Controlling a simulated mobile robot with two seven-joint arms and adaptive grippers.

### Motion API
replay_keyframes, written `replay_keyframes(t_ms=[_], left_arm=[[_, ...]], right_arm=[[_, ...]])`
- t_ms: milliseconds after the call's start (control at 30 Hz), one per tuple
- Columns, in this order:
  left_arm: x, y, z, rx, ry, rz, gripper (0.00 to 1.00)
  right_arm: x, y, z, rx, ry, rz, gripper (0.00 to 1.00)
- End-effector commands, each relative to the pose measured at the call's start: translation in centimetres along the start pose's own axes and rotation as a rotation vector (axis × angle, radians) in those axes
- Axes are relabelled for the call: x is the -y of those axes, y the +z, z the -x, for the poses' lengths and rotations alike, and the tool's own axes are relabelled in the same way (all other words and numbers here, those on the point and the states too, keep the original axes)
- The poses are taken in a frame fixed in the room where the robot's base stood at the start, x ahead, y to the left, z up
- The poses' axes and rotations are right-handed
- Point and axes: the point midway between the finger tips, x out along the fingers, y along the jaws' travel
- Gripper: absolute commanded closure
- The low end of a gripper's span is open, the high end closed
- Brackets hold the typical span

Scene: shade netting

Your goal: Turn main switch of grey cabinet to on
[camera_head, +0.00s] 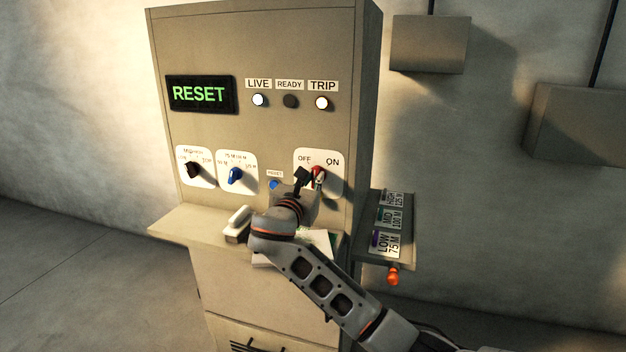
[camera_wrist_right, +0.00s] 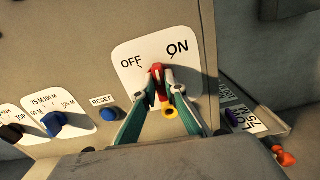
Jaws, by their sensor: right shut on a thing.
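The grey cabinet (camera_head: 270,60) stands in the middle of the head view. Its main switch (camera_head: 319,174) is a red handle on a white plate (camera_head: 330,178) marked OFF at left and ON at right. In the right wrist view the red handle (camera_wrist_right: 157,70) shows between the green-edged fingers of my right gripper (camera_wrist_right: 159,92), which is shut on it. Its top lies between the two marks; the exact setting is hard to tell. In the head view my right gripper (camera_head: 311,180) partly hides the plate. My left gripper is out of view.
A green RESET display (camera_head: 199,94), bright LIVE and TRIP lamps and a dark READY lamp (camera_head: 291,101) are above. A black knob (camera_head: 193,170), blue knob (camera_head: 235,176) and blue reset button (camera_head: 274,184) are left. A ledge (camera_head: 185,226) juts out below; a labelled side shelf (camera_head: 405,252) is right.

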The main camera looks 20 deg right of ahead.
Motion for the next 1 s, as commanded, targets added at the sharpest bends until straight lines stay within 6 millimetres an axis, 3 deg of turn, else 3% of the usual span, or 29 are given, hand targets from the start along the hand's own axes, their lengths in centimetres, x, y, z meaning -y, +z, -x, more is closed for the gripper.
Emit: replay_keyframes(t_ms=[500,1000], left_arm=[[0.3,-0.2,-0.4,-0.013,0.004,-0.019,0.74],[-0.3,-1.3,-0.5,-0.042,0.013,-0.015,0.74]], right_arm=[[0.2,-0.1,0.1,0.0,0.0,-0.471,1.0],[0.3,-0.2,0.0,0.0,0.0,-0.703,1.0]])
